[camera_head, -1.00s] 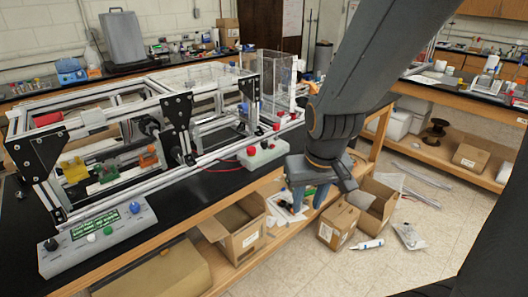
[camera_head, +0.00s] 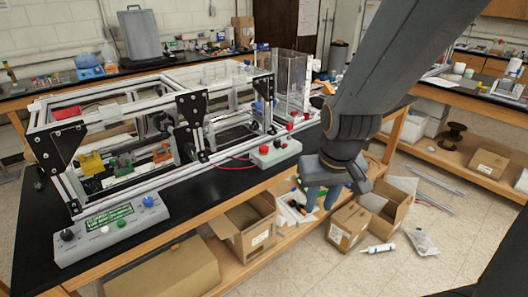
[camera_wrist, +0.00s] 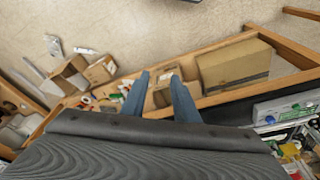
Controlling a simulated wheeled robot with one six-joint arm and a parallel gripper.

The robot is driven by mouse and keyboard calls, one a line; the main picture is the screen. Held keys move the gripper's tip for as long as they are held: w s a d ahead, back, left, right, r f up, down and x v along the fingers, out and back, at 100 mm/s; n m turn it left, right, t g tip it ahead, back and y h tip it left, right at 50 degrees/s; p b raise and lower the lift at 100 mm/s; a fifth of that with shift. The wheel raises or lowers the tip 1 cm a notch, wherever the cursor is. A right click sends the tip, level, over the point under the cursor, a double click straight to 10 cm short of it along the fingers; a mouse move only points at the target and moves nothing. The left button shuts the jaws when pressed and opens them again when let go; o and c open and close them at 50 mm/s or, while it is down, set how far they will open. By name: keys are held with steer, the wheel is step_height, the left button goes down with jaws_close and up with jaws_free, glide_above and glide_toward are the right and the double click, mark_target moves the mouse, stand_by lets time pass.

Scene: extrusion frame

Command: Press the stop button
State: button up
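A small pale control box (camera_head: 275,155) sits at the front edge of the black bench, right of the extrusion frame. It carries red button tops, one of them a red button (camera_head: 264,149) at its left; no label is readable, so I cannot tell which is the stop button. A larger grey control panel (camera_head: 135,228) with a green display, a blue knob and small white and green buttons lies at the front left. My gripper (camera_head: 321,199) hangs right of the small box, beyond the bench edge, apart from both. In the wrist view my gripper (camera_wrist: 159,90) has its fingers apart, with nothing between them.
The aluminium extrusion frame (camera_head: 185,115) fills much of the bench. Open cardboard boxes (camera_head: 247,232) stand on the wooden shelf below, with more boxes (camera_head: 348,226) on the floor. A long closed box (camera_wrist: 232,68) shows in the wrist view.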

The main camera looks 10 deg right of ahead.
steer(key=shift+f, duration=0.2)
steer(key=c, duration=0.3)
steer(key=shift+g, duration=0.6)
steer(key=f+b, duration=0.8)
steer(key=w+f+b, duration=0.1)
steer(key=f+b, duration=0.3)
steer(key=f, duration=0.1)
jaws_close()
steer(key=shift+a+r, duration=0.1)
